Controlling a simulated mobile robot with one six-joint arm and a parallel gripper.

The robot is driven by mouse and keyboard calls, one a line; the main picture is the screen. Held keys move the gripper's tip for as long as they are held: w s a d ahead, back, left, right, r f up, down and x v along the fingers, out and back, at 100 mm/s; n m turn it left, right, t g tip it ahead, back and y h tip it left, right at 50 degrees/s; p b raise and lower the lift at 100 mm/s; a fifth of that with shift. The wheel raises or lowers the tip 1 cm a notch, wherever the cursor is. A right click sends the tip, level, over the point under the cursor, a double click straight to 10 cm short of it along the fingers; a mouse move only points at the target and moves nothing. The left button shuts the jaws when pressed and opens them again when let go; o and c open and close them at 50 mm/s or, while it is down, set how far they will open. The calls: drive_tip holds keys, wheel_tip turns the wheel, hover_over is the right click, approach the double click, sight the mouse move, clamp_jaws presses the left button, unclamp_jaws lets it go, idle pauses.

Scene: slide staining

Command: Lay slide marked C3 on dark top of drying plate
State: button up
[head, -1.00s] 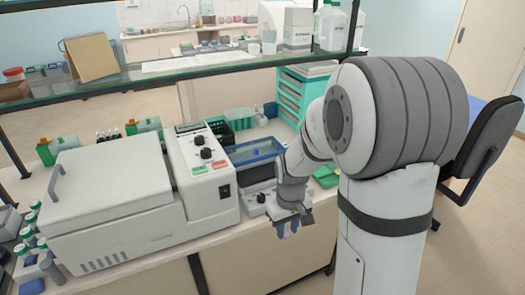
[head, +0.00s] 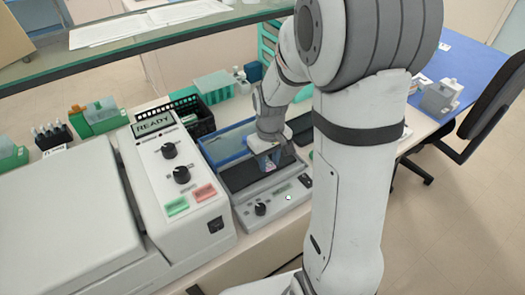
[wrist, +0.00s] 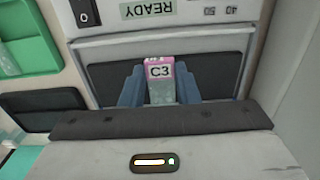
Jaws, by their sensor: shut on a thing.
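The slide marked C3 (wrist: 160,72), with a pink label end and a clear pane, is held between the blue fingers of my gripper (wrist: 160,87) in the wrist view. In the head view my gripper (head: 269,160) is over the drying plate (head: 243,207), with a pink and blue bit of the slide showing below it. The plate's dark top (wrist: 218,72) spreads on both sides of the fingers. I cannot tell whether the slide touches it. The slide's far end is hidden by my gripper's body.
A large white machine (head: 70,215) with a READY display stands left of the plate. A blue-rimmed tray (head: 224,142) lies behind the plate. A black basket (head: 190,112) and a green rack (head: 213,85) stand farther back. A glass shelf (head: 160,40) crosses above.

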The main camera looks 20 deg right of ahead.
sight(268, 166)
drive_tip(key=shift+s+a+f, duration=0.1)
drive_tip(key=shift+f, duration=0.2)
drive_tip(key=shift+f+b, duration=1.45)
drive_tip(key=shift+f, duration=0.15)
drive_tip(key=shift+f, duration=0.3)
drive_tip(key=o, duration=1.1)
drive_tip(key=shift+c, duration=0.2)
drive_tip(key=shift+r, duration=0.15)
wheel_tip(268, 166, up, 8)
drive_tip(key=shift+s+f+b, duration=0.1)
drive_tip(key=shift+f+b, duration=0.1)
drive_tip(key=shift+b, duration=0.3)
